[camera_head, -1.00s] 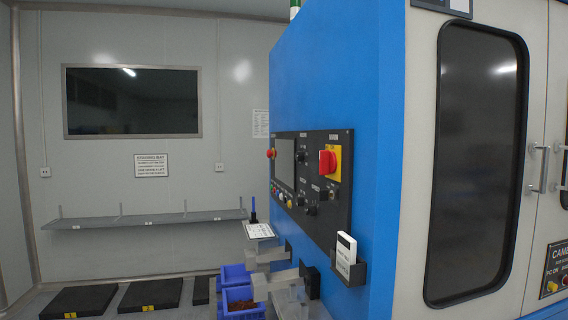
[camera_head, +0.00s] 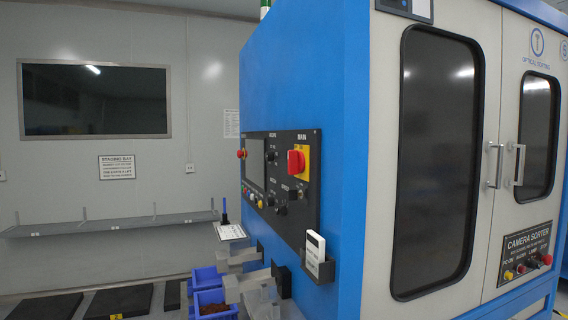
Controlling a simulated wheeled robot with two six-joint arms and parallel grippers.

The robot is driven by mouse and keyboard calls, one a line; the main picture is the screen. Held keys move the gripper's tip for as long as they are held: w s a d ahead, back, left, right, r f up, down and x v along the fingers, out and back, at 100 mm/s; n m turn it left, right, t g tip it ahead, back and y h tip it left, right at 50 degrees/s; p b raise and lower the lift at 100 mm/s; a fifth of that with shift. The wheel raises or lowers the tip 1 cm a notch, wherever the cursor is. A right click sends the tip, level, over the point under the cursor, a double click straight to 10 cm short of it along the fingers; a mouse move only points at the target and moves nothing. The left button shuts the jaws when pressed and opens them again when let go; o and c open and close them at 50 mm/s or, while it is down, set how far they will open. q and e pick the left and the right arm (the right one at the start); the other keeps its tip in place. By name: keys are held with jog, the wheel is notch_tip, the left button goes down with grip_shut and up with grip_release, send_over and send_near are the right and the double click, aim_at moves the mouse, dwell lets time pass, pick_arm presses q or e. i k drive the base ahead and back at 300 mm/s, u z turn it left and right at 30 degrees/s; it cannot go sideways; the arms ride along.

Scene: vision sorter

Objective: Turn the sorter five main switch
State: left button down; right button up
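The blue and white sorter cabinet (camera_head: 350,60) stands at the centre and right. Its black control panel (camera_head: 308,215) is on the blue side face. A red rotary switch (camera_head: 295,161) on a yellow plate (camera_head: 303,172) sits at the panel's upper right. The front door carries a round logo and the digit 5 at the right edge. Neither of my grippers is in view.
A pocket with a white device (camera_head: 315,250) juts out below the panel. Blue bins (camera_head: 203,278) and grey chutes stand at the cabinet's left. A second button panel (camera_head: 525,253) reads CAMERA SORTER. Dark floor pads (camera_head: 118,302) and a wall shelf (camera_head: 100,225) lie left.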

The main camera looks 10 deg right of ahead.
aim_at(296, 162)
jog(key=u, duration=0.45)
jog(key=k, duration=1.15)
jog(key=u, duration=1.3)
jog(key=i, duration=0.8)
jog(key=z, duration=0.55)
jog(key=i, duration=0.8)
jog(key=z, duration=0.85)
